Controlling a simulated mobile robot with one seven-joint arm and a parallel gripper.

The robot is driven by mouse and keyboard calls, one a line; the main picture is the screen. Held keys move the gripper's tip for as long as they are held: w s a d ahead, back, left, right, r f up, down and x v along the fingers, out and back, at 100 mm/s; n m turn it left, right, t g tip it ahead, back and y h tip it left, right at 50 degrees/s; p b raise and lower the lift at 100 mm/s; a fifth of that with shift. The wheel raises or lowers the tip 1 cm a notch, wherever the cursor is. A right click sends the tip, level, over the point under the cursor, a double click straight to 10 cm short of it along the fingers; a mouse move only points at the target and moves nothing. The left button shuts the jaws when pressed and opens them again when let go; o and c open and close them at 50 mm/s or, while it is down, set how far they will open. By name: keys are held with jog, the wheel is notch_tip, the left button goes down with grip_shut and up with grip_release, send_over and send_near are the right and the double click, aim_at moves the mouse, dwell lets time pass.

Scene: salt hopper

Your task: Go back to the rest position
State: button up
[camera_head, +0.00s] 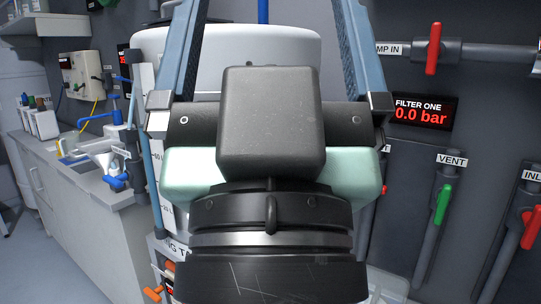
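My gripper (268,28) fills the middle of the head view, close to the camera. Its black wrist and pale green housing are at the bottom, with a dark box on top. Two long blue-grey fingers with textured inner faces stand wide apart and run up past the top edge, so their tips are out of view. I see nothing held between them. A white tank (235,47) shows behind the fingers, and my arm hides much of it.
At left, a grey counter (75,205) bears bottles (40,118) and a blue-and-white fitting (112,160). At right, a dark wall panel carries a pressure display (423,114), a red-handled valve (433,48), a green-handled valve (442,204) and another red handle (531,227). Floor shows at lower left.

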notch_tip(320, 180, up, 16)
jog(key=p, duration=1.4)
jog(key=shift+r, duration=0.15)
